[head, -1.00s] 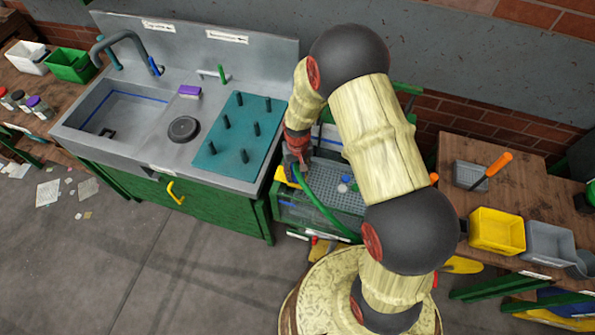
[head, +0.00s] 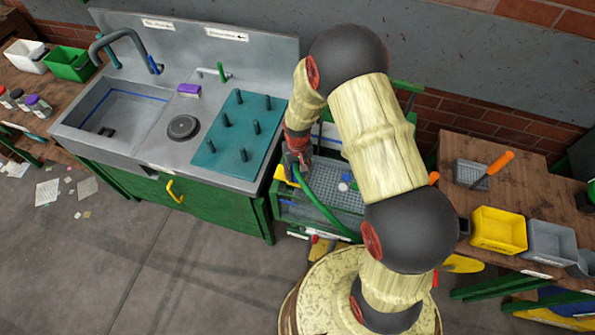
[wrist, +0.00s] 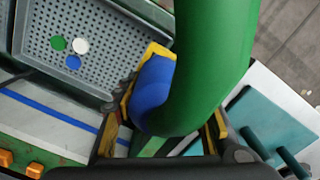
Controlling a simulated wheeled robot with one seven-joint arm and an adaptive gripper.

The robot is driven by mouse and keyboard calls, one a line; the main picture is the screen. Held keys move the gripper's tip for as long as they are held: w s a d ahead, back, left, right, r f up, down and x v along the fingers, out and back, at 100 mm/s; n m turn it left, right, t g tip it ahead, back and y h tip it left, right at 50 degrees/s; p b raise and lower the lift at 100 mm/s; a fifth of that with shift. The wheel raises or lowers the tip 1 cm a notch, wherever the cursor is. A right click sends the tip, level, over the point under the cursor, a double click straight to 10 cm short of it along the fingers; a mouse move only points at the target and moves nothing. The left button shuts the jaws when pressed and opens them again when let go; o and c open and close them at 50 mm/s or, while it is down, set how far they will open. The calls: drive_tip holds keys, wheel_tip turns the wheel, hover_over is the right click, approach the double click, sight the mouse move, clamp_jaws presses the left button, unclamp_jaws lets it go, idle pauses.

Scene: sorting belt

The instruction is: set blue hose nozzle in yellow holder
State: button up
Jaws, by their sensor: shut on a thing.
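The blue hose nozzle (wrist: 153,92) joins a thick green hose (wrist: 213,70) that bends across the wrist view; the hose (head: 325,208) also hangs below my gripper in the head view. My gripper (head: 297,163) is shut on the nozzle; its fingers (wrist: 163,140) stand on either side of it in the wrist view. The yellow holder (wrist: 158,50) shows right beside the nozzle's far end; a yellow part (head: 282,174) also shows just left of my gripper in the head view. The hose hides part of the holder, so I cannot tell whether the nozzle is seated.
A grey perforated tray (wrist: 105,35) with green, white and blue discs lies beside the holder. A teal peg board (head: 232,150) and sink (head: 120,108) are to the left. A wooden bench with a yellow bin (head: 498,230) is at right. Open floor lies front left.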

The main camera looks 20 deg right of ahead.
drive_tip(key=o, duration=1)
drive_tip(key=shift+o, duration=0.3)
wheel_tip(320, 180, up, 12)
drive_tip(key=shift+r, duration=0.1)
drive_tip(key=s+r+t+b, duration=0.2)
drive_tip(key=s+r+b, duration=0.5)
drive_tip(key=s, duration=0.4)
drive_tip(key=s+r+t+b, duration=0.3)
drive_tip(key=s+r+b, duration=0.3)
drive_tip(key=s+r, duration=0.3)
drive_tip(key=shift+s+r+n+t+b, duration=0.3)
drive_tip(key=shift+s+r+b, duration=0.1)
drive_tip(key=shift+s, duration=0.65)
